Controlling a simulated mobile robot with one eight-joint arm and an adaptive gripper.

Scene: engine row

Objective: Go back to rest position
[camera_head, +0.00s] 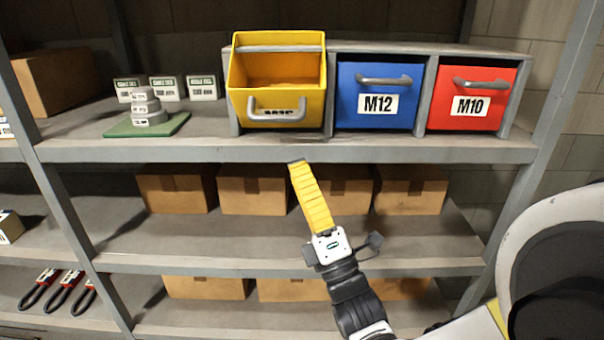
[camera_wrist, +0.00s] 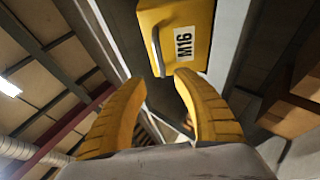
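My gripper (camera_head: 299,166) is raised in front of the shelf, its yellow fingers pointing up, just below and to the right of the yellow drawer. In the wrist view my gripper (camera_wrist: 160,88) has its two fingers spread apart with nothing between them. The yellow M16 drawer (camera_head: 237,105) is pulled out of its rack, and its inside looks empty. Its label and handle also show in the wrist view, where the yellow drawer (camera_wrist: 205,20) is beyond the fingertips and apart from them.
Cardboard boxes (camera_head: 252,195) line the lower shelves.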

